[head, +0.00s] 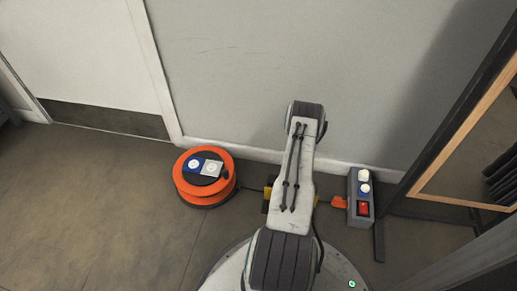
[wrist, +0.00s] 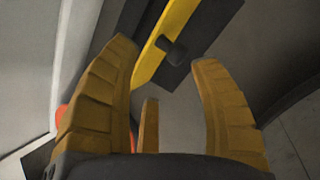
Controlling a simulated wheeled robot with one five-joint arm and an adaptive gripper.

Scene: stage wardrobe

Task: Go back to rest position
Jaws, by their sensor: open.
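My gripper (wrist: 163,55) is open in the wrist view, its ribbed tan fingers spread with nothing held between them. Beyond the fingertips is a yellow strip with a dark knob on a dark part, apart from the fingers as far as I can tell. In the head view my arm reaches forward over my round base and bends downward. It hides most of the gripper there.
An orange cable reel (head: 205,178) with blue and white sockets stands on the floor left of my arm. A grey switch box (head: 360,199) with a red switch is at right, near a wood-edged frame (head: 458,201). A wall (head: 300,60) lies ahead; floor at left is clear.

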